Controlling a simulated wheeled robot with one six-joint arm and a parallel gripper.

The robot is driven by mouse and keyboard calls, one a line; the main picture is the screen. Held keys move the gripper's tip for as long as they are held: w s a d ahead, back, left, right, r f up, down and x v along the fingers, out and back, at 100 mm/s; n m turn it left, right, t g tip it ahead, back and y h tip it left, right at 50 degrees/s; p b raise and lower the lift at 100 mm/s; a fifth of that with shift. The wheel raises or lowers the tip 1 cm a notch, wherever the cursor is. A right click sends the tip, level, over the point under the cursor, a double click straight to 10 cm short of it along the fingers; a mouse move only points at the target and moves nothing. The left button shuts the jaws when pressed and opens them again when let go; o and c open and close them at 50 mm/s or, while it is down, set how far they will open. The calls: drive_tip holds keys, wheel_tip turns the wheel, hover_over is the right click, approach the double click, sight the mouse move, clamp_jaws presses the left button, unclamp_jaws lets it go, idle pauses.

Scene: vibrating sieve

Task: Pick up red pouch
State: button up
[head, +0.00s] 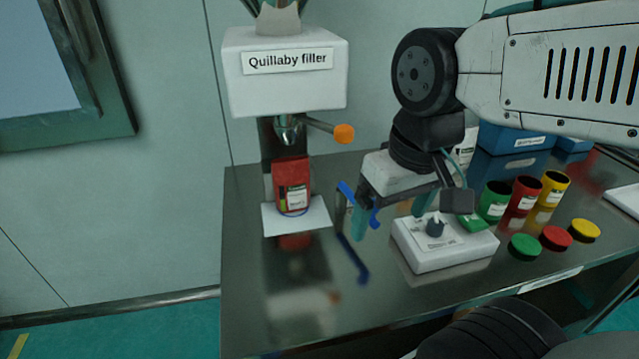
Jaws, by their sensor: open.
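The red pouch (292,182) stands upright under the spout of the white filler labelled "Quillaby filler" (285,85). It has a pale label on its front and rests on a white plate (272,222). My gripper (391,210) is to the right of the pouch and apart from it. Its teal fingers are spread and point down, with nothing seen between them. The white box with a dark knob (445,255) is just right of and below the fingers.
An orange-tipped lever (344,133) sticks out right of the spout. A blue bent part (360,205) shows near the left finger. Green (494,203), red (524,195) and yellow (553,190) jars with lids in front stand on the right. The steel table's (250,290) front left is clear.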

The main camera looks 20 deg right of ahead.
drive_tip(key=shift+o, duration=0.6)
drive_tip(key=w+a+f+t, duration=0.2)
drive_tip(key=w+f+t, duration=0.1)
drive_tip(key=w, duration=0.8)
drive_tip(key=w+a+f+t+y, duration=0.1)
drive_tip(key=w+a+f+t, duration=0.1)
drive_tip(key=w, duration=0.9)
drive_tip(key=shift+w+a+f+m+t, duration=0.2)
drive_tip(key=shift+w+f+m+t, duration=0.1)
drive_tip(key=shift+f+t, duration=0.3)
drive_tip(key=m+t+h, duration=0.1)
drive_tip(key=t+h, duration=0.2)
drive_tip(key=t, duration=0.2)
approach(290, 165)
drive_tip(key=x, duration=0.4)
drive_tip(key=shift+w+f+m+h, duration=0.3)
drive_tip(key=shift+w+f, duration=0.05)
drive_tip(key=shift+w, duration=0.05)
drive_tip(key=x, duration=0.7)
drive_tip(key=shift+w, duration=0.15)
drive_tip(key=c, duration=1.1)
drive_tip(key=shift+o, duration=0.2)
drive_tip(key=shift+r, duration=0.2)
